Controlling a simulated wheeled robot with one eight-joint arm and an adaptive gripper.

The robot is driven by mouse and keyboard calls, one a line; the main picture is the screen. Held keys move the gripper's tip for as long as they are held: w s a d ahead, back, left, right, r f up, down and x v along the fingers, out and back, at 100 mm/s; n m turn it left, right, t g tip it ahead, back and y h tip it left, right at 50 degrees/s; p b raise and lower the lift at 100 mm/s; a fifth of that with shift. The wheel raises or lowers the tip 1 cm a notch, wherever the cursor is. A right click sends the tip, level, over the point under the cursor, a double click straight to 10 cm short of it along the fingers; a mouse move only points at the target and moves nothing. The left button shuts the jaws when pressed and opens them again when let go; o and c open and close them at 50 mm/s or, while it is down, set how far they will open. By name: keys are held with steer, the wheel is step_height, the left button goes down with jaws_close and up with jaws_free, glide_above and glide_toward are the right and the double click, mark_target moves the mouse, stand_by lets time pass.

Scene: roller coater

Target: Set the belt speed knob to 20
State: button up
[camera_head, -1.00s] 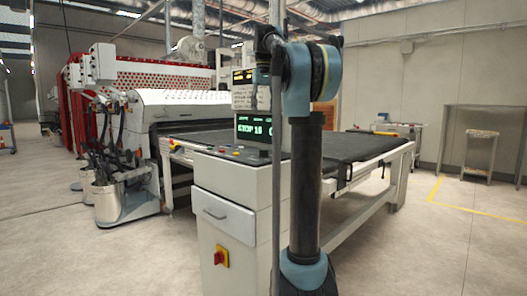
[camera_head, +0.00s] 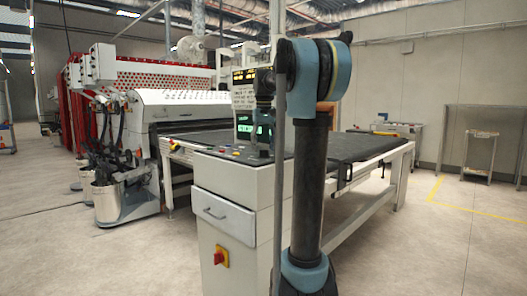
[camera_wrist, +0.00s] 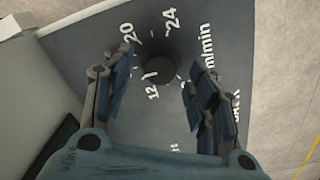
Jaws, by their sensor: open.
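In the wrist view a dark round knob (camera_wrist: 159,69) sits on a grey panel (camera_wrist: 75,42) printed with white numbers, including 20, 24 and 12, and "m/min". A short white mark shows at the knob's lower left; I cannot tell whether it is the pointer or a scale tick. My gripper (camera_wrist: 160,73) is open, with one finger on each side of the knob. I see gaps between the fingers and the knob, and nothing is held. In the head view my wrist hangs in front of the display, and the knob cannot be made out.
The control cabinet (camera_head: 232,176) has a lit green display (camera_head: 244,128), a drawer and a red-yellow switch (camera_head: 221,256). The black conveyor belt (camera_head: 350,148) runs behind it. The coating machine (camera_head: 180,103) stands at the left.

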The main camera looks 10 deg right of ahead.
steer(key=shift+f, duration=0.8)
steer(key=c, duration=1.1)
steer(key=shift+m, duration=0.4)
steer(key=m, duration=0.5)
steer(key=shift+m, duration=0.3)
steer(key=m, duration=0.5)
steer(key=shift+r+m, duration=0.1)
steer(key=shift+m, duration=0.2)
